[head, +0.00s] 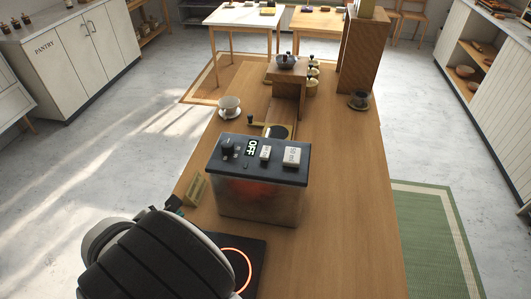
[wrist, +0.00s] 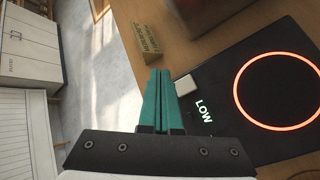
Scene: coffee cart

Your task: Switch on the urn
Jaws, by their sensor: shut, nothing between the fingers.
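A box-shaped appliance (head: 258,200) stands on the wooden counter, with a dark top and a smoky front that glows red inside. I take it for the urn, though no name shows. Its top carries a dark knob (head: 228,145), a lit OFF label (head: 250,148) and two pale blocks, one at the right (head: 292,156). My gripper (wrist: 158,72) is shut and empty, its teal fingers together. In the wrist view the fingertips are beside a pale square block (wrist: 186,84) on a black hotplate; contact is unclear. In the head view my arm hides much of the hotplate.
The black hotplate (wrist: 225,80) has a glowing orange ring and a LOW label (wrist: 204,110). A small tan sign (head: 195,188) stands left of the appliance.

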